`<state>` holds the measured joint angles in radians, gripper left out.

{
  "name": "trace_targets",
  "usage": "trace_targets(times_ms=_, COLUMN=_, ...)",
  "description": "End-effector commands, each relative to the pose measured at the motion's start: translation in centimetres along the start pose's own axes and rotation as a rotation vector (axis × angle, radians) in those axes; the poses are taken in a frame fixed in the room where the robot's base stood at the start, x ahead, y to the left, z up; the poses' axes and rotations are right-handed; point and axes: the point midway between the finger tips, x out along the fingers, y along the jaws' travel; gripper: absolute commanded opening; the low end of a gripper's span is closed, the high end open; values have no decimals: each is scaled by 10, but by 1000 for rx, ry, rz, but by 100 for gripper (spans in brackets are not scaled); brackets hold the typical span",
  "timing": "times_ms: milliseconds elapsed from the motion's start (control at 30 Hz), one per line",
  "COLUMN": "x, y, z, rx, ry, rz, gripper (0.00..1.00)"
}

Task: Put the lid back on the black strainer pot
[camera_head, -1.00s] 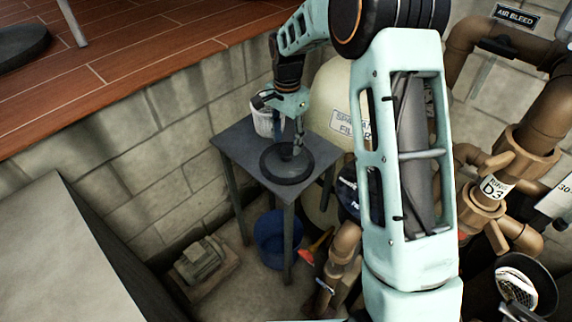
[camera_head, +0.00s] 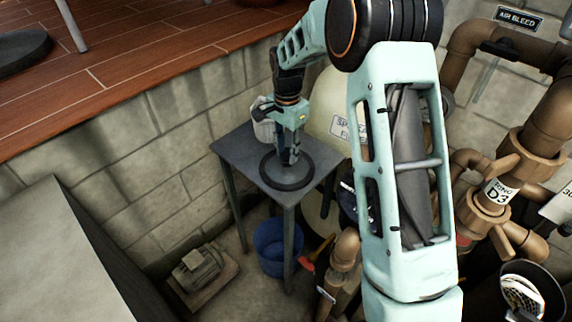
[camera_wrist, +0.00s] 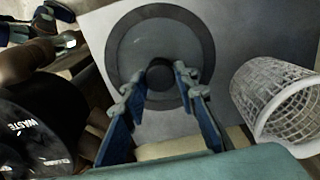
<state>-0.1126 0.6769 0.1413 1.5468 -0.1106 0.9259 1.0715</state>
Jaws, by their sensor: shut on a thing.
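The lid (camera_head: 287,186) is a flat grey disc with a dark rim and lies on the small grey table. It also shows in the wrist view (camera_wrist: 136,48), with a black knob (camera_wrist: 160,76) at its centre. My gripper (camera_wrist: 161,84) is over the lid with its fingers on both sides of the knob, shut on it. In the head view my gripper (camera_head: 289,158) points down at the lid's middle. An open black pot (camera_head: 556,300), likely the strainer pot, stands at the lower right with something white inside.
A white basket (camera_wrist: 285,108) stands on the table (camera_head: 240,150) close to the lid. A blue bucket (camera_head: 277,248) is under the table. Brown pipes and a valve (camera_head: 487,196) fill the right side.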

Motion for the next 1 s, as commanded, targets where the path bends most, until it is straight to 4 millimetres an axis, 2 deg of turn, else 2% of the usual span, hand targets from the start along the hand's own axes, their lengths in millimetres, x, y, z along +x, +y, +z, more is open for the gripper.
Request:
trace_targets(times_ms=367, x=-5, y=0, z=0, rx=0, ry=1, rz=-2, gripper=4)
trace_targets(times_ms=1000, x=-44, y=0, z=0, rx=-1, ry=1, rz=-1, gripper=4)
